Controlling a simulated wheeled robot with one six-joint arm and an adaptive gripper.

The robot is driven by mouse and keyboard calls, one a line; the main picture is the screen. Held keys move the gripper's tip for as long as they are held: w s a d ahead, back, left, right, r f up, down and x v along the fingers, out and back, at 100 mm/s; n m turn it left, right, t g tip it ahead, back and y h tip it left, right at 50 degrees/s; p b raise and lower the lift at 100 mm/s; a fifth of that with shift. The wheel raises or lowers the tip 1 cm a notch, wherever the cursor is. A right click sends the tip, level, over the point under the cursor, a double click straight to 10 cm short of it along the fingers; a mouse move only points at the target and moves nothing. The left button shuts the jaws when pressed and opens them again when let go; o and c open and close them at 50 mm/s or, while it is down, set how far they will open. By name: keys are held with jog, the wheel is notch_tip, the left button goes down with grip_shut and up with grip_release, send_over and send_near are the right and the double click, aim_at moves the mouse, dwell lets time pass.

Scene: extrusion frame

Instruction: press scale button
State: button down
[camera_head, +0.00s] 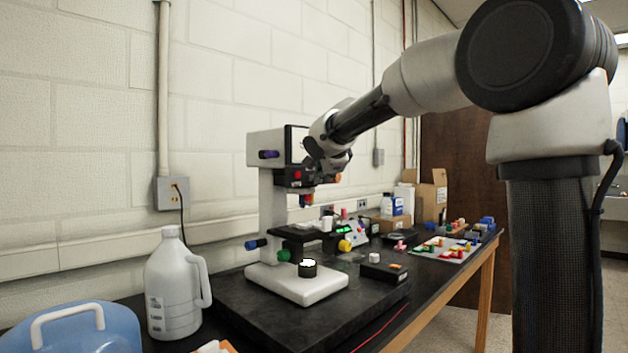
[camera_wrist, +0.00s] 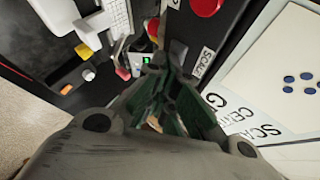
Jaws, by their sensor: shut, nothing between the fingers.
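A white microscope-like device (camera_head: 268,215) stands on a black slab, with a black block under its head. A red round button (camera_head: 297,175) is on that block, and a red round button also shows at the top of the wrist view (camera_wrist: 206,4). A label reading "SCALE" (camera_wrist: 204,62) is on the black face below it. My gripper (camera_head: 318,165) is close to the device's head; its fingertips are not clear there. In the wrist view my gripper (camera_wrist: 160,62) is shut and empty, left of the label. I cannot tell whether it touches anything.
A white jug (camera_head: 172,285) and a blue container (camera_head: 75,330) stand at the front left. A small green display (camera_head: 345,229) is beside the stage. A tray of coloured parts (camera_head: 445,249), bottles and cardboard boxes (camera_head: 432,195) are farther along the black bench.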

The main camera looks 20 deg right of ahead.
jog(key=shift+s+d, duration=0.4)
jog(key=shift+s, duration=0.3)
jog(key=s, duration=0.1)
jog(key=s+d, duration=0.1)
jog(key=s, duration=0.1)
jog(key=s+d, duration=0.1)
jog(key=shift+s+d, duration=0.2)
jog(key=shift+d, duration=0.05)
dwell(0.3)
dwell(0.5)
